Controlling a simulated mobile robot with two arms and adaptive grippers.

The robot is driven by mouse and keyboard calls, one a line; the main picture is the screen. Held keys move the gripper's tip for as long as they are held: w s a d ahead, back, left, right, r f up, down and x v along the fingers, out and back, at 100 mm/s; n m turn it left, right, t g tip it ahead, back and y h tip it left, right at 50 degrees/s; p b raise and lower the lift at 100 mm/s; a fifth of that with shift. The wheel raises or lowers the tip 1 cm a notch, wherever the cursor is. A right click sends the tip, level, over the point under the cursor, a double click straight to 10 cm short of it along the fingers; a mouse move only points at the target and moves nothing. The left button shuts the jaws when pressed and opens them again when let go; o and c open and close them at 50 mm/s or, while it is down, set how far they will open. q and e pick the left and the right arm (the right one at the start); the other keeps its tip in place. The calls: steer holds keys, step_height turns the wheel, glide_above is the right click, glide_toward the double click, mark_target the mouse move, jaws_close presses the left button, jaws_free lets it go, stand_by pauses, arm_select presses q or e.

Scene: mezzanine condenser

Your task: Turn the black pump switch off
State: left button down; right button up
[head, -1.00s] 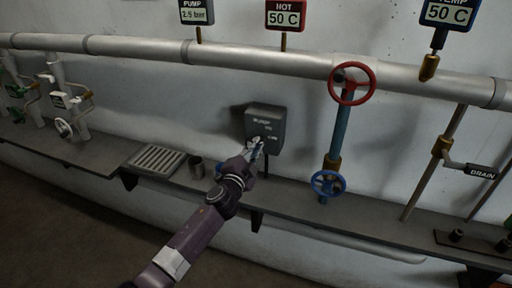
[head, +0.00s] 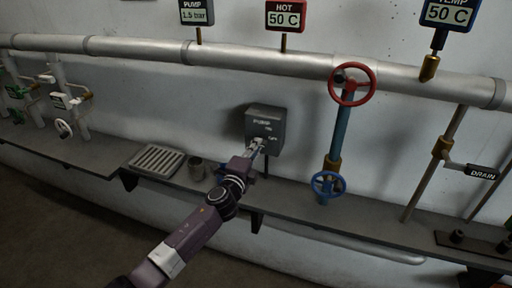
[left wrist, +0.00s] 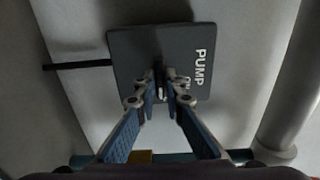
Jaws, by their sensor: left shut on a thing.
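The dark grey pump switch box (head: 264,122), lettered PUMP, is on the wall above the shelf. It also shows in the left wrist view (left wrist: 135,50). My left gripper (head: 258,145) is at the lower front of the box, its fingers shut on the switch lever. In the left wrist view the fingertips (left wrist: 166,82) close around the small lever in the middle of the box face. The lever is mostly hidden between the fingers, and its exact position cannot be told. The pump gauge (head: 196,12) reads 1.5 bar. My right gripper is not in view.
A red handwheel (head: 352,83) and a blue handwheel (head: 328,184) sit on a pipe right of the box. A metal cup (head: 196,168) and a grate (head: 156,159) are on the shelf to the left. A drain valve (head: 443,149) is farther right.

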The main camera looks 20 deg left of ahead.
arm_select(q)
steer(key=shift+f, duration=0.1)
steer(key=c, duration=2)
jaws_free()
steer(key=s, duration=1.2)
steer(key=shift+a, duration=0.15)
